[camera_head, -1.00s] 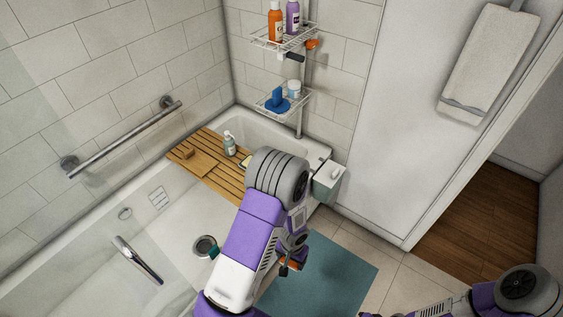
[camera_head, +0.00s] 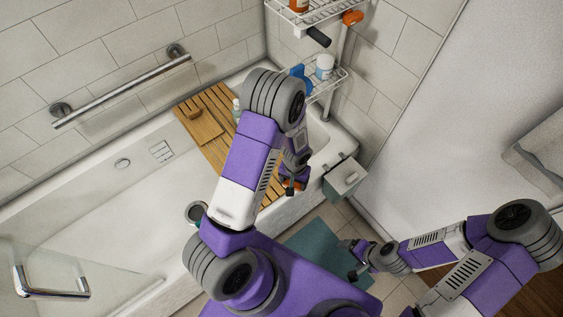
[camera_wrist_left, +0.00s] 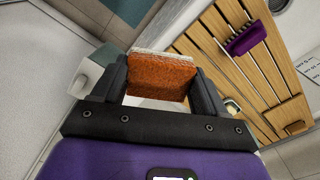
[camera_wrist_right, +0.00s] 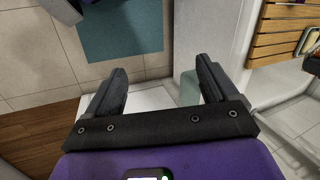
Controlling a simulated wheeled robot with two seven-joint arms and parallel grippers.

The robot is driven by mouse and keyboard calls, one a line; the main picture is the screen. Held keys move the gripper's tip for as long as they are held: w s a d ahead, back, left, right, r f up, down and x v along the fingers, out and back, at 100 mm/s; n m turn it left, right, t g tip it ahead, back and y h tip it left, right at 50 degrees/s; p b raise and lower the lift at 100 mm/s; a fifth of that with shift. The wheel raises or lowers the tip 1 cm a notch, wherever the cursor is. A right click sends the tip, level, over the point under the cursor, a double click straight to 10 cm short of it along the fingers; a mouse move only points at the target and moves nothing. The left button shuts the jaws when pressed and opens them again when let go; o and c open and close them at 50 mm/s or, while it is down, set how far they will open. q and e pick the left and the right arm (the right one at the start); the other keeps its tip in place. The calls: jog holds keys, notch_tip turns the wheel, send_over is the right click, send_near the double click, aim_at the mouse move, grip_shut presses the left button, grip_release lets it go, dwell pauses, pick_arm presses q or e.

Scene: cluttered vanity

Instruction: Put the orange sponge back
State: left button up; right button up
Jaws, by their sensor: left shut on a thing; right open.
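The orange sponge (camera_wrist_left: 160,77) is held between the fingers of my left gripper (camera_wrist_left: 160,92) in the left wrist view. Its pale back layer shows along the top. In the head view the sponge (camera_head: 294,185) shows as a small orange patch at my left gripper (camera_head: 291,189), over the tub's front rim. My right gripper (camera_wrist_right: 158,88) is open and empty in its wrist view. It also shows low over the floor mat in the head view (camera_head: 353,266).
A wooden tray (camera_head: 207,133) spans the tub; a purple item (camera_wrist_left: 246,38) lies on it. A wire caddy's lower shelf (camera_head: 333,82) holds a blue thing and a white jar (camera_head: 324,66). The teal mat (camera_head: 308,243) is clear.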

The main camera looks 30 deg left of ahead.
jog(key=shift+o, duration=0.9)
notch_tip(320, 180, down, 7)
jog(key=b, duration=0.6)
jog(key=shift+s+f, duration=0.15)
jog(key=shift+s, duration=0.1)
pick_arm(q)
jog(key=w+a+f+n+b, duration=0.5)
jog(key=w+a+n+b, duration=0.2)
jog(key=w+a+n, duration=0.4)
jog(key=shift+n, duration=0.5)
jog(key=f+b, duration=0.1)
jog(key=f, duration=0.2)
jog(key=f+b, duration=0.1)
jog(key=f, duration=0.2)
jog(key=s+f+b, duration=0.1)
jog(key=f, duration=0.2)
jog(key=shift+d+f, duration=0.1)
jog(key=shift+d, duration=0.1)
pick_arm(e)
notch_tip(320, 180, down, 10)
jog(key=shift+f, duration=0.2)
pick_arm(q)
jog(key=shift+b, duration=0.3)
pick_arm(e)
jog(key=shift+w, duration=0.1)
